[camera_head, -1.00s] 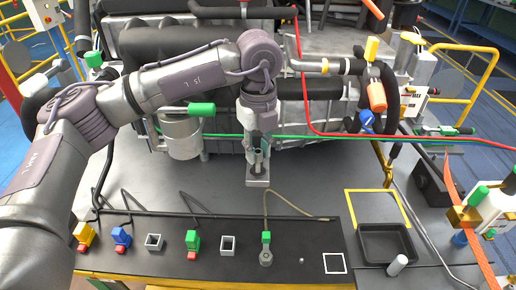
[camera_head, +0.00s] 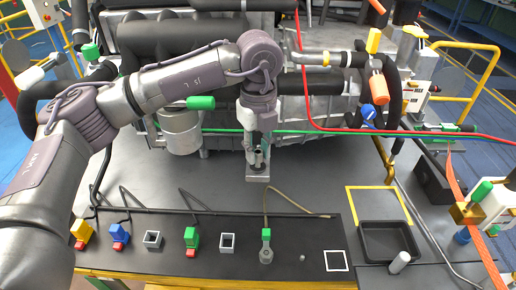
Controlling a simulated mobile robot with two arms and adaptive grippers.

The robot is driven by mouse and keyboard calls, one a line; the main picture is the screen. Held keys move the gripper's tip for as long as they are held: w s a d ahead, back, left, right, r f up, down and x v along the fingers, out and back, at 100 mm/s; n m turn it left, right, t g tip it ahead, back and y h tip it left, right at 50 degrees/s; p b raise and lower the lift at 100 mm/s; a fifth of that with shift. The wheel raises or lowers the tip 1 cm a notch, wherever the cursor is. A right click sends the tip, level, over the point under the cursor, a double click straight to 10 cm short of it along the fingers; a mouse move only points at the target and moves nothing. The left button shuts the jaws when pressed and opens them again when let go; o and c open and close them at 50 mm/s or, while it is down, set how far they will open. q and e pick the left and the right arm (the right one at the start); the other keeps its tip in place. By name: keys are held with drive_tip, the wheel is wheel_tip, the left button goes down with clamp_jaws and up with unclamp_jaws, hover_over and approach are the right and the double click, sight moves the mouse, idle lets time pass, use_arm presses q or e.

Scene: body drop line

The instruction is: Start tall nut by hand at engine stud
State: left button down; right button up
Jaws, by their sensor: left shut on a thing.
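My left gripper (camera_head: 258,158) points down at the front of the engine (camera_head: 300,112), just above a small grey metal bracket (camera_head: 258,178). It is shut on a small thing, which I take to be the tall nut. The fingers and their closeness to the bracket hide most of it. I cannot make out the engine stud or tell whether the nut touches it. My right gripper is not in view.
A black bench (camera_head: 170,262) in front carries coloured connectors, grey square sockets and a green-topped tool (camera_head: 266,246). A black tray (camera_head: 388,255) and a grey cylinder (camera_head: 400,262) are at right. Red and green cables cross the engine. An orange strap (camera_head: 465,185) hangs at right.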

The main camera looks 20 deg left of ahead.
use_arm(q)
drive_tip(key=shift+f+b, duration=0.5)
drive_tip(key=shift+f, duration=0.05)
drive_tip(key=c, duration=1.2)
unclamp_jaws()
drive_tip(key=shift+f+n+b, duration=0.1)
drive_tip(key=shift+n+b, duration=0.3)
drive_tip(key=shift+n, duration=0.5)
drive_tip(key=n+b, duration=0.1)
drive_tip(key=n, duration=0.4)
drive_tip(key=n+b, duration=0.1)
drive_tip(key=n, duration=0.3)
drive_tip(key=shift+n, duration=0.9)
clamp_jaws()
